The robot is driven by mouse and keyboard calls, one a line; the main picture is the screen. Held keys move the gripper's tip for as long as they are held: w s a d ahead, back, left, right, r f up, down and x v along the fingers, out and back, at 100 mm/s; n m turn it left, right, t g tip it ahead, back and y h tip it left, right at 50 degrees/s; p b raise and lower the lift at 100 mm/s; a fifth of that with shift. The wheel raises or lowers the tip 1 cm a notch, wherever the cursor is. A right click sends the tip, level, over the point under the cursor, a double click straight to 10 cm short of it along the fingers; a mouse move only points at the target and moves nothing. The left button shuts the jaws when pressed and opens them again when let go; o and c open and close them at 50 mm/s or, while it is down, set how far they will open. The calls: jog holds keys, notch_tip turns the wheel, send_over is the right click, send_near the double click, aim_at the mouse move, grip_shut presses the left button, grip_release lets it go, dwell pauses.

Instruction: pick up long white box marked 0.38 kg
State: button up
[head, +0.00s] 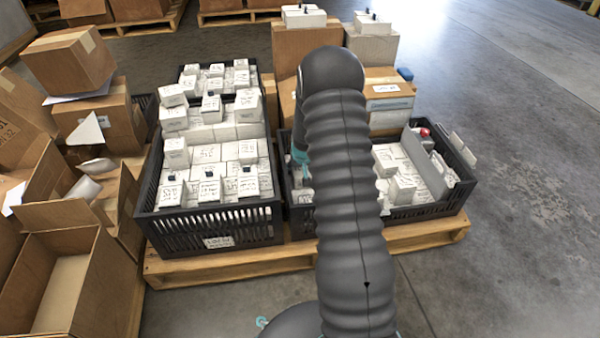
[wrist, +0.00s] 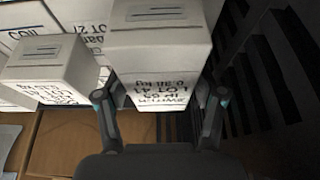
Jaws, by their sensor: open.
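A white box (wrist: 160,45) with upside-down black print that seems to read LOT 41 and 0.38 kg stands ahead of my gripper in the wrist view. My gripper (wrist: 160,100) is open, with one finger on each side of the box's near printed face. Whether the fingers touch it I cannot tell. In the head view my arm hides this box and most of the gripper; only a small teal-marked part shows at the arm's left, over the right black crate (head: 430,211).
Another white box (wrist: 45,68) stands close on the left in the wrist view, and a dark slatted crate wall (wrist: 270,70) rises on the right. A left black crate (head: 215,228) full of white boxes shares the wooden pallet (head: 215,262). Cardboard boxes (head: 70,60) crowd the left; floor is clear at right.

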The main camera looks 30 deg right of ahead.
jog(key=shift+f, duration=0.15)
jog(key=c, duration=1.1)
jog(key=shift+w, duration=0.1)
jog(key=shift+c, duration=0.2)
jog(key=shift+r, duration=0.2)
